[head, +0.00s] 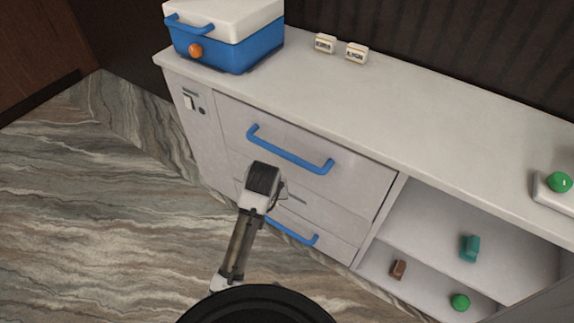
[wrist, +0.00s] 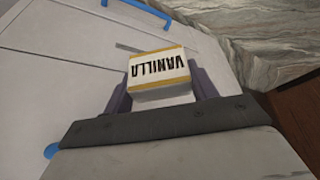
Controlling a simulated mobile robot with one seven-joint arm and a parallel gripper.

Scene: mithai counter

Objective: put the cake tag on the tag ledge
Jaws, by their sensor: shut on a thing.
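My gripper (wrist: 162,88) is shut on a small white tag (wrist: 158,70) with yellow edges. The tag's black lettering reads VANILLA, upside down in the wrist view. In the head view my gripper (head: 262,182) is in front of the drawers, below the counter top; the held tag is hidden there. A thin grey strip (head: 297,199) on the middle drawer front may be the tag ledge. A similar strip (wrist: 130,47) shows just beyond the tag in the wrist view; I cannot tell if they touch.
Two white tags (head: 325,43) (head: 357,52) stand at the counter's back. A blue cooler (head: 230,50) stands at the left end. Blue drawer handles (head: 290,152) stick out. Open shelves at right hold small objects (head: 470,248). The counter's middle (head: 400,110) is clear.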

